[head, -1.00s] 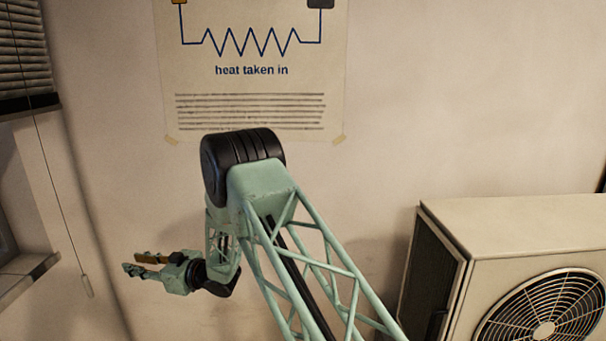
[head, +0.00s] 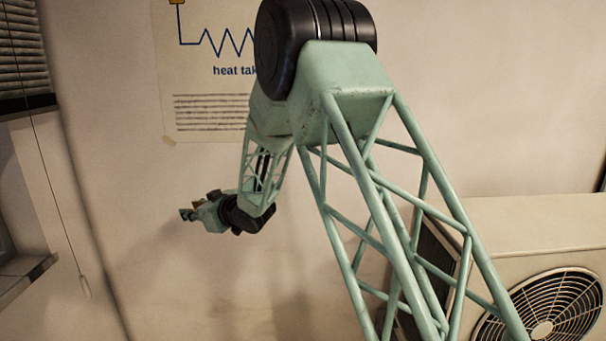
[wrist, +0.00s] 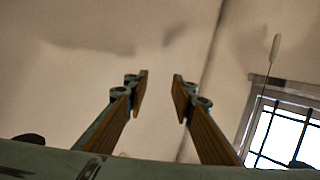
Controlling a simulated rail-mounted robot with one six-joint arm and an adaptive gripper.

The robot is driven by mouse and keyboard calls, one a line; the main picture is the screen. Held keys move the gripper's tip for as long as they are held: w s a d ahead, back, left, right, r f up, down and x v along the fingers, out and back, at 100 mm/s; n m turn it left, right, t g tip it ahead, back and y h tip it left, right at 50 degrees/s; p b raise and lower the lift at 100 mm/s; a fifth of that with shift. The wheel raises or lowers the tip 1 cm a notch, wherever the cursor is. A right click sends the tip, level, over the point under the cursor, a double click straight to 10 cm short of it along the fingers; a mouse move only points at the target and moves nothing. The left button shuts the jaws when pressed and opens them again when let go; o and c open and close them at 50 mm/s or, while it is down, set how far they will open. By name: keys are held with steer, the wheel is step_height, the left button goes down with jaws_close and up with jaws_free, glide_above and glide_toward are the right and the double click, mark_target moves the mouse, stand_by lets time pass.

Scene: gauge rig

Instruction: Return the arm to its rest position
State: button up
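My gripper (head: 187,213) is at the end of my green lattice arm, left of centre in the head view, pointing left in front of the bare wall. In the wrist view its two fingers (wrist: 160,85) stand apart with a gap between them, and only wall shows in the gap. It holds nothing. The arm is bent at a large black joint near the top of the head view, which hides part of the poster.
A poster (head: 205,105) reading "heat taken in" is taped to the wall (head: 130,90). An outdoor fan unit (head: 540,225) stands at the right, partly behind my arm. A window with a blind (head: 22,50) and hanging cord (head: 85,285) is at the left.

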steer(key=s+d+r+m+t+h, duration=0.1)
steer(key=d+r+h, duration=0.1)
steer(key=d+r, duration=0.35)
steer(key=d+r+m+h, duration=0.1)
steer(key=d+r, duration=0.1)
steer(key=d, duration=0.7)
steer(key=s+d+r+m+t+h, duration=0.1)
steer(key=d+r+h, duration=0.1)
steer(key=d+r, duration=0.35)
steer(key=s+d+r+m+g+h, duration=0.1)
steer(key=s+d+r+m+h, duration=0.1)
steer(key=s+d, duration=0.65)
steer(key=s+d+r+m+h, duration=0.25)
steer(key=s+d, duration=0.25)
steer(key=d, duration=0.7)
steer(key=s+d+r+g, duration=0.1)
steer(key=s+d, duration=0.7)
steer(key=s, duration=0.2)
steer(key=s+d+f+m+g, duration=0.1)
steer(key=s+d, duration=0.2)
steer(key=s, duration=1)
steer(key=s+d+f+m+g+h, duration=0.1)
steer(key=s+d+f+m+g, duration=0.1)
steer(key=s, duration=1)
steer(key=s+d+f+m+g, duration=0.1)
steer(key=s+d, duration=0.3)
steer(key=s, duration=0.9)
steer(key=shift+s+d+f+g+h, duration=0.25)
steer(key=shift+s+g+h, duration=0.1)
steer(key=shift+g, duration=0.15)
